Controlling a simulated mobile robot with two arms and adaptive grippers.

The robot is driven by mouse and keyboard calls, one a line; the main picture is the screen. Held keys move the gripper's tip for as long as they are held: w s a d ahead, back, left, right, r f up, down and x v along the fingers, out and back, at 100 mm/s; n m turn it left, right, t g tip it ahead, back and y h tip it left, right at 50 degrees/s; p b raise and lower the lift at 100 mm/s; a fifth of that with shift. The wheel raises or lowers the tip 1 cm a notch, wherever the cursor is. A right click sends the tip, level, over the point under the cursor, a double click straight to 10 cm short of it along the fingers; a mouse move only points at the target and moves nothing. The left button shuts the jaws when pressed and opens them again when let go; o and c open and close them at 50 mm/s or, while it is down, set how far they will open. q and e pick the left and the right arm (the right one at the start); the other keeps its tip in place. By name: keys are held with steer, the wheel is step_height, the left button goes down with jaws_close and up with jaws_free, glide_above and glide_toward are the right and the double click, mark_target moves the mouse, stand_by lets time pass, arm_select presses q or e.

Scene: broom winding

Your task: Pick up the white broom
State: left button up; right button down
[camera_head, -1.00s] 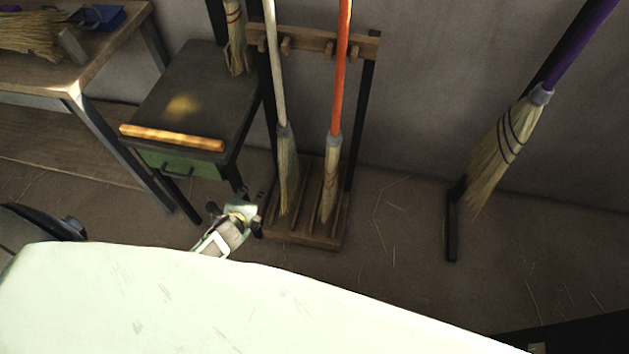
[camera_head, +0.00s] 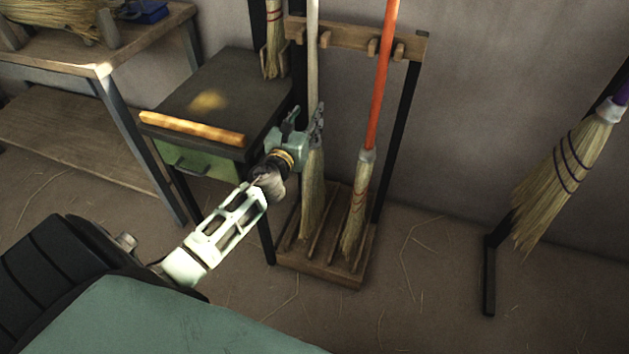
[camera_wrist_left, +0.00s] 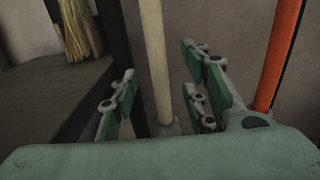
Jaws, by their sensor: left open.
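The white broom stands upright in a wooden rack. Its pale handle (camera_head: 312,60) rises past the top rail, and its straw bristles (camera_head: 313,195) rest at the rack's base. My left gripper (camera_head: 308,118) is at the lower part of this handle, just above the bristles. In the left wrist view the white handle (camera_wrist_left: 154,60) runs between the open green finger pads, with gaps on both sides. The collar (camera_wrist_left: 165,128) shows low between the fingers. My right gripper is not in view.
An orange-handled broom (camera_head: 382,75) stands close on the right in the same rack (camera_head: 330,275). A dark cabinet (camera_head: 225,95) with a wooden bar (camera_head: 190,129) stands close on the left. A purple-handled broom (camera_head: 570,165) hangs far right. Open floor lies between.

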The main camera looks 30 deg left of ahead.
mark_target(311, 107)
arm_select(q)
steer(key=b+x, duration=0.1)
steer(key=x, duration=0.5)
steer(key=shift+s+a+f, duration=0.1)
steer(key=shift+a, duration=0.05)
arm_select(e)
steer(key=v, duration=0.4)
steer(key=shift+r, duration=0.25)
arm_select(q)
jaws_close()
